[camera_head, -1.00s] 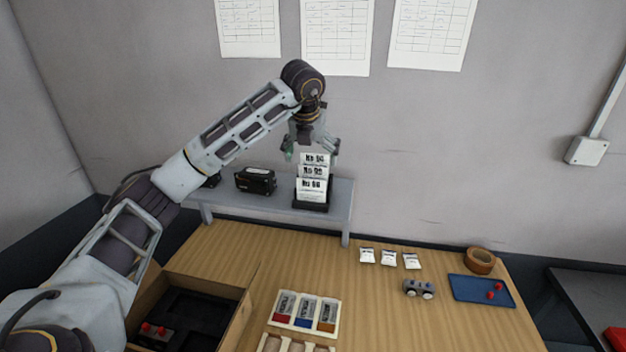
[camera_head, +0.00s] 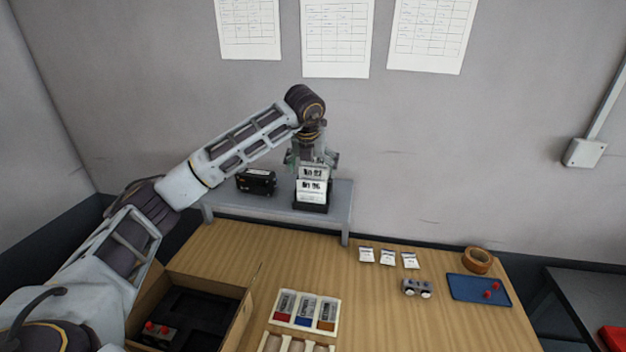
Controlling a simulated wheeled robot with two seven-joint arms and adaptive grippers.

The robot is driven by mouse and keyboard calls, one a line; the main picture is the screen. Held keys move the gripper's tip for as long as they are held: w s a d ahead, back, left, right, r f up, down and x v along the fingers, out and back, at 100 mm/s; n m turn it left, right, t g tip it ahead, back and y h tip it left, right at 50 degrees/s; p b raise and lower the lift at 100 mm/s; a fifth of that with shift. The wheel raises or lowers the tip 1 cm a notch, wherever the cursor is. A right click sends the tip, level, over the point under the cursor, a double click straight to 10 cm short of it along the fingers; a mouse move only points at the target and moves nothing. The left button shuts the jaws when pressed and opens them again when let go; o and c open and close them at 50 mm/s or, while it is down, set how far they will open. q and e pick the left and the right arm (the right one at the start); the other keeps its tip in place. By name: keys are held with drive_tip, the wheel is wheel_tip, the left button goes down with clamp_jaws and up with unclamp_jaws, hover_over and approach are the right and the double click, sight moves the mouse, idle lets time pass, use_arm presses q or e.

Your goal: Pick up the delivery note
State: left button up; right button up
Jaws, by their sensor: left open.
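White delivery notes (camera_head: 312,188) with black numbers stand in tiers in a dark holder (camera_head: 311,207) on the grey raised shelf. My left gripper (camera_head: 312,164) is open and points down at the top of the holder, at the rearmost note. Its fingers and wrist hide the top of that note. I cannot tell whether the fingers touch the paper. My right gripper is not in view.
A black device (camera_head: 256,182) stands left of the holder on the shelf (camera_head: 342,205). On the table lie an open box (camera_head: 245,318), a tray of coloured parts (camera_head: 306,311), small white packets (camera_head: 388,257), a grey part (camera_head: 416,288), a tape roll (camera_head: 478,260) and a blue tray (camera_head: 470,291).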

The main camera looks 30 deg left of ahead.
use_arm(q)
drive_tip(key=shift+w+f, duration=0.1)
drive_tip(key=shift+f, duration=0.1)
idle(0.3)
drive_tip(key=c, duration=0.7)
